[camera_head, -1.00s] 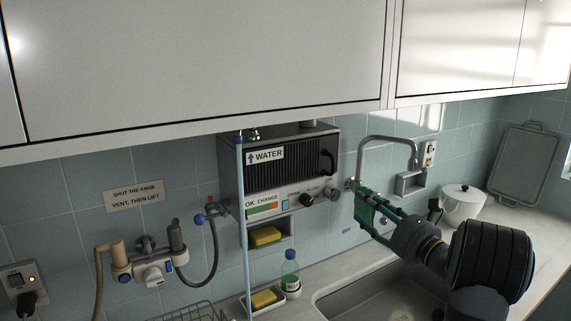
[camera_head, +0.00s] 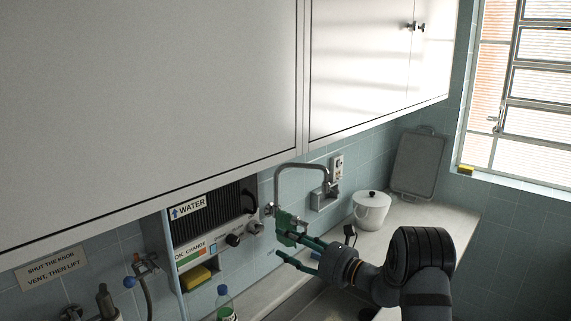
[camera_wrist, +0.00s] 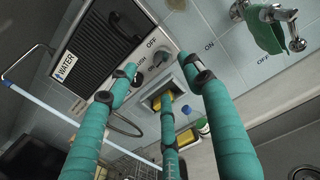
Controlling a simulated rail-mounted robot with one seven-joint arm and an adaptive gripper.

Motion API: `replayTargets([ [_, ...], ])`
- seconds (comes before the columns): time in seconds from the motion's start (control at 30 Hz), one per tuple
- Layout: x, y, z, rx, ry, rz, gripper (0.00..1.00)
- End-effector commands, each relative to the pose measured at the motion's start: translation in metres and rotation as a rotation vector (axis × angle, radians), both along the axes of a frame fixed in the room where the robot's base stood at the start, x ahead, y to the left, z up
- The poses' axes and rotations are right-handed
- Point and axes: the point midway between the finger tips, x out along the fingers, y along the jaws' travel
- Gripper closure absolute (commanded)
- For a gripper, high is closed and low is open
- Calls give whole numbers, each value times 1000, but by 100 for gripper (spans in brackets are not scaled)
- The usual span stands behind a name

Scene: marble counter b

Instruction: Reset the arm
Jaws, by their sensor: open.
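My arm reaches in from the lower right of the head view. My gripper (camera_head: 283,246), with teal fingers, is open and empty in front of the wall, just below the faucet (camera_head: 297,170). In the wrist view my gripper (camera_wrist: 158,77) shows three spread teal fingers with nothing between them. Beyond them is the water heater (camera_wrist: 108,40) with its knobs. A green cloth (camera_head: 284,221) hangs at the faucet's wall fitting, close behind the fingers in the head view. The cloth also shows apart from the fingers in the wrist view (camera_wrist: 266,33).
White cabinets (camera_head: 150,100) overhang the counter. A white lidded pot (camera_head: 371,212) and a grey board (camera_head: 418,163) stand at the right, near the window (camera_head: 525,95). A bottle (camera_head: 224,303) and a yellow sponge (camera_head: 195,279) are below the heater.

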Motion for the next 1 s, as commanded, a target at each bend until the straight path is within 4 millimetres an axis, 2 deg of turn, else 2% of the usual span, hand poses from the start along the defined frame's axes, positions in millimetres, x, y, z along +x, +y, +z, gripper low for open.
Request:
replayTargets([
  [0.03,6,11,-3,0,0,5,49],
  [0.2,25,33,-3,-1,1,3,49],
  [0.4,38,48,-3,-1,1,2,49],
  [1.0,40,48,0,-8,-2,0,49],
])
